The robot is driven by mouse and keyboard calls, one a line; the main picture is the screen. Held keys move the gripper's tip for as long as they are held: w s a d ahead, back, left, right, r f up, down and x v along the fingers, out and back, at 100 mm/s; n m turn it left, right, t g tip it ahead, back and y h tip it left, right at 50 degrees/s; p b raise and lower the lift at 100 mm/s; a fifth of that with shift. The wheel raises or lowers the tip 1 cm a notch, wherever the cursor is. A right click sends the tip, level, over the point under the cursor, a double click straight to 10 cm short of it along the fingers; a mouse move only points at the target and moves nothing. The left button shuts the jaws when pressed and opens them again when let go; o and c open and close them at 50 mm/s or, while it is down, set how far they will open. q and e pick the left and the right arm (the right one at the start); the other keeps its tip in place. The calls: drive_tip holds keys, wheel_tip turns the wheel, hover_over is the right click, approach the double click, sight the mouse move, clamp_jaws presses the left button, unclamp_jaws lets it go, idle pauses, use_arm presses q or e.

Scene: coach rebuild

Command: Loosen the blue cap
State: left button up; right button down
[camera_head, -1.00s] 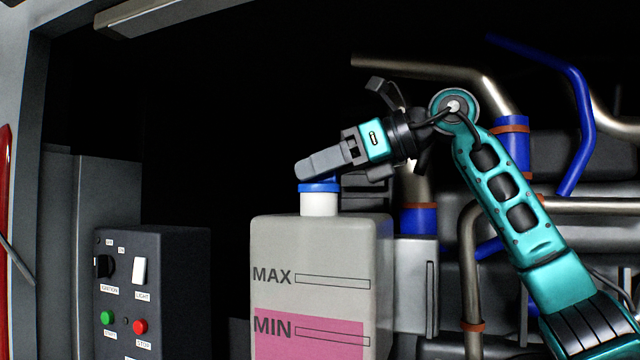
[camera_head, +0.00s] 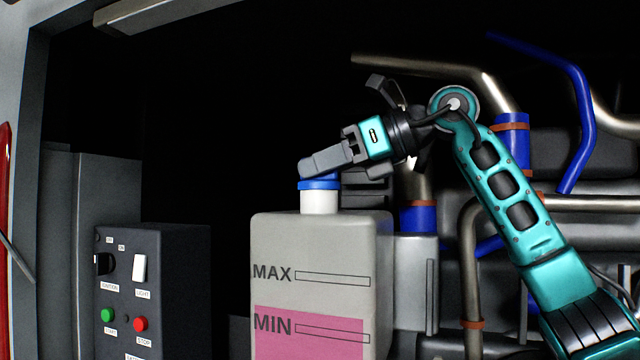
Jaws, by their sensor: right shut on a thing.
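The blue cap (camera_head: 318,185) sits on the white neck (camera_head: 319,203) of a grey-white tank (camera_head: 320,235). The tank has MAX and MIN marks, and pink fluid shows up to just above the MIN mark. My right gripper (camera_head: 312,168) reaches in from the right and is shut on the blue cap, its fingers covering the cap's top. The cap's lower rim shows below the fingers. Whether the cap has turned cannot be told. My left gripper is not in view.
A dark control box (camera_head: 152,290) with a knob, a white switch, and green and red buttons stands left of the tank. Metal pipes (camera_head: 440,68) and blue hoses (camera_head: 584,120) fill the right side, behind my right arm. The space above the tank's left side is dark and open.

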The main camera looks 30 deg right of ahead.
drive_tip(key=shift+n+g+y+p, duration=0.3)
drive_tip(key=shift+g+p, duration=0.2)
drive_tip(key=shift+p, duration=0.15)
drive_tip(key=shift+w+n+g+y+p, duration=0.1)
drive_tip(key=shift+n+g+y+p, duration=0.3)
drive_tip(key=shift+n+y, duration=0.15)
drive_tip(key=n+g+y, duration=0.2)
drive_tip(key=n+g, duration=0.2)
drive_tip(key=shift+g, duration=0.3)
drive_tip(key=shift+n+y, duration=0.25)
drive_tip(key=shift+n+g+y, duration=0.3)
drive_tip(key=shift+n+g, duration=0.9)
drive_tip(key=shift+g, duration=0.4)
